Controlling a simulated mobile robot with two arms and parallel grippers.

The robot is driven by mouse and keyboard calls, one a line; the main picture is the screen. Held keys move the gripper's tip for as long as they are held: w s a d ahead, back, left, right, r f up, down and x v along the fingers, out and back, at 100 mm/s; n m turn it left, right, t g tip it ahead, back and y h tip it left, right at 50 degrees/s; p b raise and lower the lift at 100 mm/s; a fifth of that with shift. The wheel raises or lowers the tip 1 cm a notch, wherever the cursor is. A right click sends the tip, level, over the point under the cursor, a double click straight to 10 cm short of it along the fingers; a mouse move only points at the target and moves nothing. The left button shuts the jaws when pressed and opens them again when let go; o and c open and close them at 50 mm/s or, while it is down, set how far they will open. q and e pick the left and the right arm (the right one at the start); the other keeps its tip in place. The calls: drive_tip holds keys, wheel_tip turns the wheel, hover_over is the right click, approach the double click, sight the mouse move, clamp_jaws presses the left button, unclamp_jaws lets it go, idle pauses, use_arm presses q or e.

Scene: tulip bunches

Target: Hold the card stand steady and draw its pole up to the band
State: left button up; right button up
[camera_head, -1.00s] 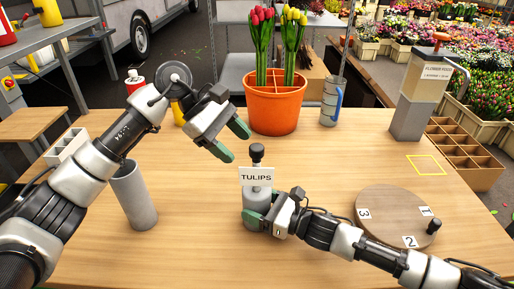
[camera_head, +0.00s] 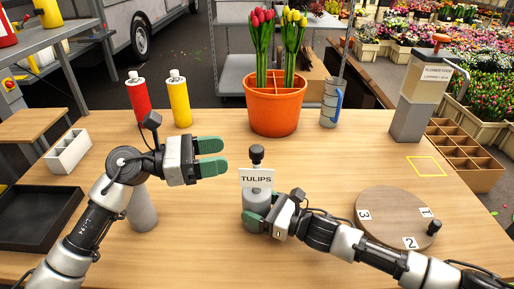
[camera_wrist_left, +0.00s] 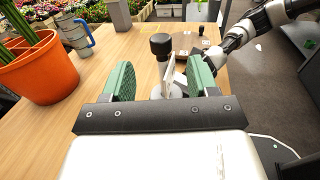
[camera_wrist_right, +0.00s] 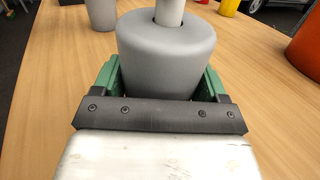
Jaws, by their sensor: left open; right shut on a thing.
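The card stand (camera_head: 257,200) stands upright on the table, with a grey base, a white card (camera_head: 256,178) reading TULIPS and a black knob (camera_head: 257,153) on top of its pole. My right gripper (camera_head: 250,220) is shut on the grey base, which fills the space between the green fingers in the right wrist view (camera_wrist_right: 166,60). My left gripper (camera_head: 212,156) is open and empty, to the left of the knob and apart from it, fingers pointing at it. In the left wrist view the knob (camera_wrist_left: 160,44) shows ahead between the fingers. I cannot make out a band on the pole.
An orange pot (camera_head: 275,112) with tulips stands behind the stand, beside a grey mug (camera_head: 331,103). A round wooden turntable (camera_head: 391,220) is at the right.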

sight(257, 148)
use_arm(q)
drive_tip(key=x, duration=0.8)
drive_tip(key=shift+d, duration=0.3)
